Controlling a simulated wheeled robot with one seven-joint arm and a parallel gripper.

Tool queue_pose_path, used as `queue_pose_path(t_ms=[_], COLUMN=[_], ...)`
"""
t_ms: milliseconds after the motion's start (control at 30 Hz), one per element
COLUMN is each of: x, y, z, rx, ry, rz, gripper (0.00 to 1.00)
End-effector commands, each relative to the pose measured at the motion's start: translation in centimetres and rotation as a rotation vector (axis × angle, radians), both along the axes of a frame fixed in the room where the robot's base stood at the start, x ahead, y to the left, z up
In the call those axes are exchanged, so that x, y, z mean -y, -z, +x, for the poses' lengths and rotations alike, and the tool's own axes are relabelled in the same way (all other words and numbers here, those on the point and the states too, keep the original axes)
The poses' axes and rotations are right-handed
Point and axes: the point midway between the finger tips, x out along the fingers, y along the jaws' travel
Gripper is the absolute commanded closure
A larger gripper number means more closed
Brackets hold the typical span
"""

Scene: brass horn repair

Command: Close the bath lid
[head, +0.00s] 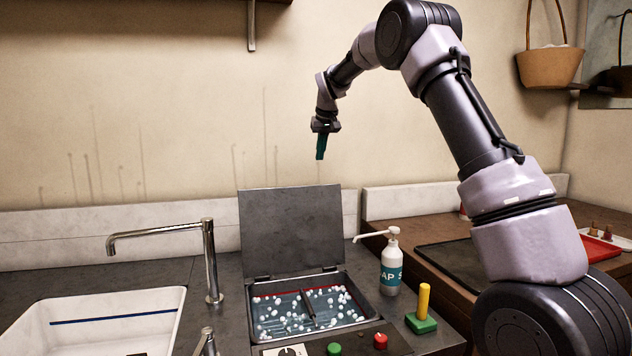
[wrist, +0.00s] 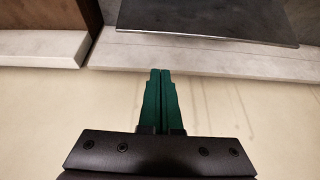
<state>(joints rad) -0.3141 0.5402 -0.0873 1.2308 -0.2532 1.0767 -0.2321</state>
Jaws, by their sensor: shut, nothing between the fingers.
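The bath (head: 260,329) is a dark metal basin set in the counter, with many white balls floating in its liquid. Its dark grey lid (head: 290,228) stands open, upright behind the basin on hinges. My gripper (head: 320,158) has green fingers and hangs above and behind the lid's top edge, apart from it, near the wall. In the wrist view my gripper (wrist: 161,72) shows its two fingers pressed together with nothing between them. The lid's dark edge (wrist: 220,22) seems to show at the top of that view.
A soap bottle (head: 391,268) and a green block with a yellow peg (head: 422,312) stand right of the bath. A tap (head: 210,260) and white sink (head: 165,308) are to the left. Green and red knobs (head: 380,341) sit in front. Baskets (head: 550,66) hang at upper right.

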Motion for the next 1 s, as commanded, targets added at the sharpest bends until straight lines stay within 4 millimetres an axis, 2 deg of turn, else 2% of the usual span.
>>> queue_pose_path(t_ms=[100,333,767,1000], x=[-1.1,-1.4,-2.0,-1.5], y=[1.3,3.3,10.7,9.8], z=[1.3,2.3,5.7,2.9], rx=[-0.001,-0.002,-0.004,-0.001], ry=[-0.018,-0.022,-0.02,-0.022], rz=[-0.015,-0.019,-0.017,-0.018], gripper=[1.0,1.0,1.0,1.0])
